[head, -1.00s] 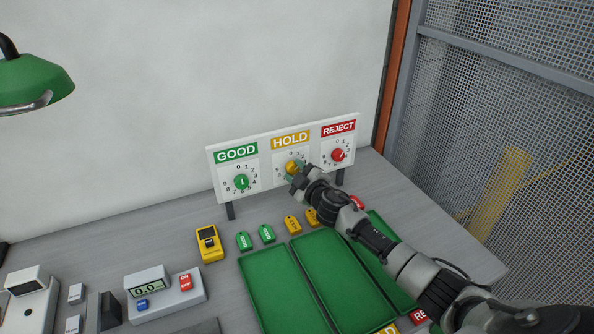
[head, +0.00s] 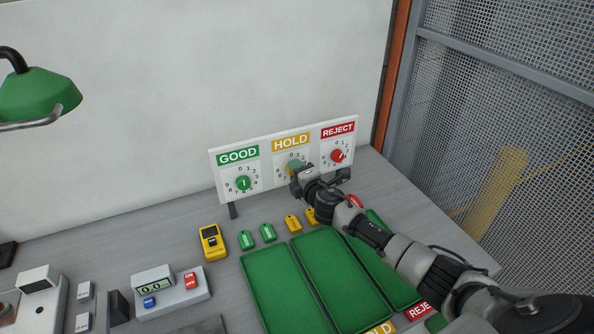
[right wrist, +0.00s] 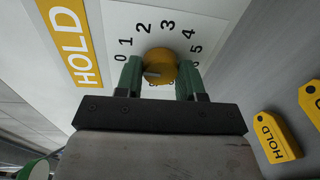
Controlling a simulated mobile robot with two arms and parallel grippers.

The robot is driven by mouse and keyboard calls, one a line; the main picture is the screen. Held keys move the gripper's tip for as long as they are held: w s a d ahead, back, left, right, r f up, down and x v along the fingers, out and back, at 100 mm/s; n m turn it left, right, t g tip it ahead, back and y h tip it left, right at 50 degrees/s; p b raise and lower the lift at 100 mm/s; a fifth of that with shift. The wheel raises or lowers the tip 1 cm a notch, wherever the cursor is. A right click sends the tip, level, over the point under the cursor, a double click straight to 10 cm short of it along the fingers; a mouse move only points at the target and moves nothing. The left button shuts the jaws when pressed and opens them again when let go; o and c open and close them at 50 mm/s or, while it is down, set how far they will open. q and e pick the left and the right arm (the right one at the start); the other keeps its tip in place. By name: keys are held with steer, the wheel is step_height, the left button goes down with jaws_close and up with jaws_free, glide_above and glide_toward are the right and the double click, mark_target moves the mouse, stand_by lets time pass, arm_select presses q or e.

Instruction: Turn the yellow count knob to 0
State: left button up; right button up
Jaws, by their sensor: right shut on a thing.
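The yellow count knob (right wrist: 162,68) sits on the white dial plate under the HOLD label (right wrist: 68,45). In the right wrist view, my right gripper's (right wrist: 160,78) two green fingers stand on either side of the knob and are shut on it. A pale pointer mark shows on the knob's left side, facing roughly left, below the printed 0; its exact number I cannot tell. Digits 0 to 5 are readable around it, and the lower ones are hidden by the gripper. In the head view, the right gripper (head: 296,170) covers most of the knob. My left gripper is not in view.
The board also carries a green GOOD knob (head: 243,184) and a red REJECT knob (head: 338,156). Green trays (head: 283,293), yellow tags (head: 293,223) and green tags (head: 246,240) lie in front. A yellow meter (head: 212,242) and a scale (head: 170,292) stand to the left.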

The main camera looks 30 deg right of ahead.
steer(key=shift+n, duration=0.5)
steer(key=o, duration=0.9)
steer(key=s, duration=0.7)
steer(key=s+r+b, duration=0.1)
steer(key=s, duration=0.2)
steer(key=shift+s, duration=0.35)
